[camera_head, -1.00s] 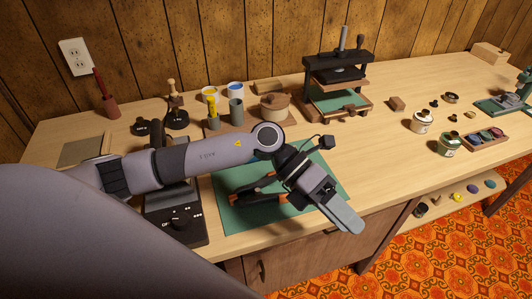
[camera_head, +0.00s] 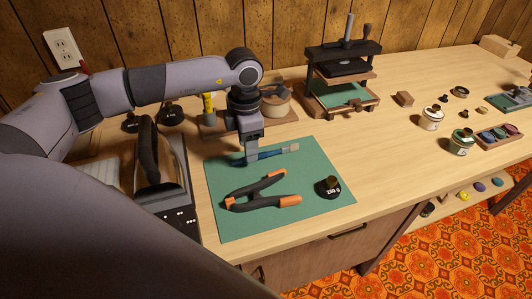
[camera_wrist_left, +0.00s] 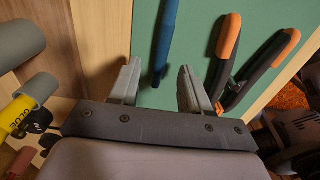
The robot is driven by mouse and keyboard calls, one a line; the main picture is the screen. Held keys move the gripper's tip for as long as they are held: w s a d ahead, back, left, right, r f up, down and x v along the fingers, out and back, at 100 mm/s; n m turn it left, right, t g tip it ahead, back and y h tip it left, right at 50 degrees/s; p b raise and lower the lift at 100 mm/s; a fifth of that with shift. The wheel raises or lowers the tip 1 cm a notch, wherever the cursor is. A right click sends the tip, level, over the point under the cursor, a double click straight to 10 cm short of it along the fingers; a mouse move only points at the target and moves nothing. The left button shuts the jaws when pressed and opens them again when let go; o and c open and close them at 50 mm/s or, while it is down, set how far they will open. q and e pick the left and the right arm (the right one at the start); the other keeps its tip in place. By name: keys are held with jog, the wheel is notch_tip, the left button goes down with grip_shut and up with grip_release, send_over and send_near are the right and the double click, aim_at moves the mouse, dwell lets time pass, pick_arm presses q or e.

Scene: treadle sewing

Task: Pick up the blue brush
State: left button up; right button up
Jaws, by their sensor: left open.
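The blue brush (camera_head: 272,154) lies on the green cutting mat (camera_head: 225,225) near its back edge, its pale bristles pointing right. My left gripper (camera_head: 251,158) points down over the brush's handle in the head view. In the left wrist view, my left gripper (camera_wrist_left: 158,82) is open with nothing held. There the brush's blue handle (camera_wrist_left: 166,38) runs between the lines of the two fingers, its lower end near their tips. I cannot tell how high the fingertips are above the mat. My right gripper is not in view.
A black clamp with orange tips (camera_head: 258,194) lies in front of the brush on the mat. A black weight (camera_head: 328,188) stands at the mat's right. Behind are a wooden tray with pots and a press (camera_head: 342,80). A glue bottle (camera_wrist_left: 22,110) is near the left wrist.

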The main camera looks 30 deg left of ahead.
pick_arm(q)
jog(key=shift+f, duration=1.35)
grip_shut()
jog(key=shift+r, duration=0.1)
